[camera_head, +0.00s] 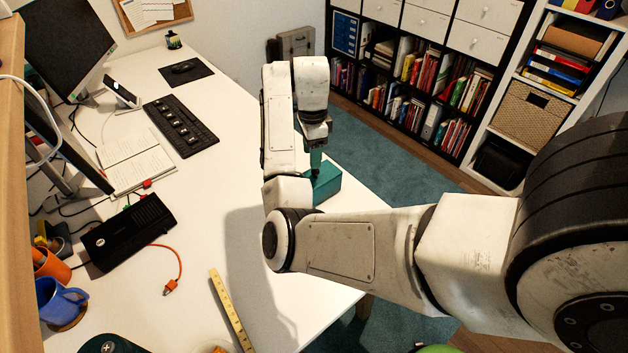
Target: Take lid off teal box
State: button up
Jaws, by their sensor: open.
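The teal box (327,184) stands on the white desk near its right edge, partly hidden behind my arm. I cannot make out the seam between its lid and body at this size. My gripper (316,172) points down at the top of the box, with its fingertips at or just above the lid. It is open. Whether the fingers touch the lid cannot be told, and the near side of the box is covered by my arm.
The white desk (215,180) holds a keyboard (181,124), an open notebook (135,160), a black device (128,231), a yellow ruler (231,310) and a blue mug (62,300) to the left. Shelves (440,85) stand beyond the carpet. Desk around the ruler's right is clear.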

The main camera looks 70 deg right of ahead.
aim_at(315, 175)
jog(key=shift+s+f+p, duration=0.15)
jog(key=shift+s+f, duration=0.05)
jog(key=shift+f, duration=1.1)
jog(key=shift+s+f+p, duration=0.15)
jog(key=shift+s+f, duration=0.05)
jog(key=shift+f, duration=1.1)
jog(key=shift+c, duration=0.4)
grip_shut()
